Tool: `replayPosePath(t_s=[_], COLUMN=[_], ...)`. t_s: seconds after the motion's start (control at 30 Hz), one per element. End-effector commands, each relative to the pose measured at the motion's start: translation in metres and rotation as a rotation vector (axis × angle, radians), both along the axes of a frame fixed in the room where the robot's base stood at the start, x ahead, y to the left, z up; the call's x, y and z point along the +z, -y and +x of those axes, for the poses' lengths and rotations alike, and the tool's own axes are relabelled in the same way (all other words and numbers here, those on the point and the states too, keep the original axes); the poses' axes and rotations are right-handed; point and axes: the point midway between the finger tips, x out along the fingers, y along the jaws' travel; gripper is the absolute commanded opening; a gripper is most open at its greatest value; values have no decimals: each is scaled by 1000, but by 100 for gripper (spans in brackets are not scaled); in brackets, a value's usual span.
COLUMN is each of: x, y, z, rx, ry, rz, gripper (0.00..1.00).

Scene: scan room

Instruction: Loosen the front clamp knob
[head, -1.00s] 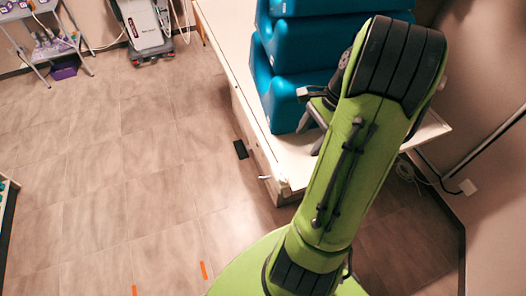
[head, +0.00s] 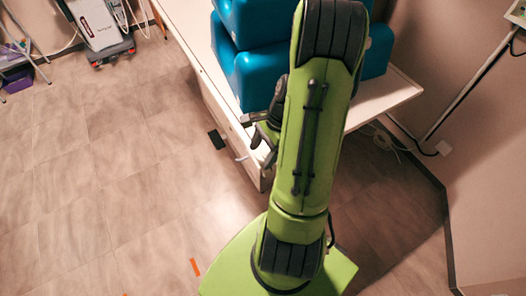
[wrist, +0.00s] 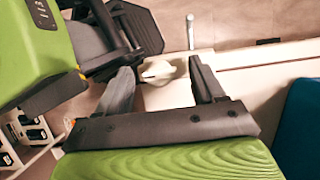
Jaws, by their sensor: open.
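A pale rounded knob (wrist: 158,71) shows in the wrist view at the end of the light table or bench, in the gap between my fingers. I cannot tell for sure that it is the front clamp knob. A slim pale lever (wrist: 190,32) sticks out from the bench beyond it, and also shows in the head view (head: 242,158). My gripper (wrist: 163,82) is open, its two dark fingers spread apart with nothing held. In the head view my gripper (head: 255,132) is beside the bench's near end, partly hidden by my arm. Contact with the knob cannot be told.
Blue foam blocks (head: 245,75) are stacked on the bench (head: 375,105), close to my arm. A black pad (head: 217,140) lies by the bench's side. A wheeled machine (head: 101,30) stands at the back left. A wall closes the right side; the floor (head: 110,190) at left is clear.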

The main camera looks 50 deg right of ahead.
Motion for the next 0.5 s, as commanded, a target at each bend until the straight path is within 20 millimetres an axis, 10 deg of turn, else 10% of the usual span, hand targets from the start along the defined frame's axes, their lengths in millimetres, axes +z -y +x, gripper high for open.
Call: replayPosePath(t_s=[0.17, 0.5], x=[1, 1], y=[0, 0], z=[0, 0], rx=[0, 0], ry=[0, 0], rz=[0, 0], gripper=[68, 16])
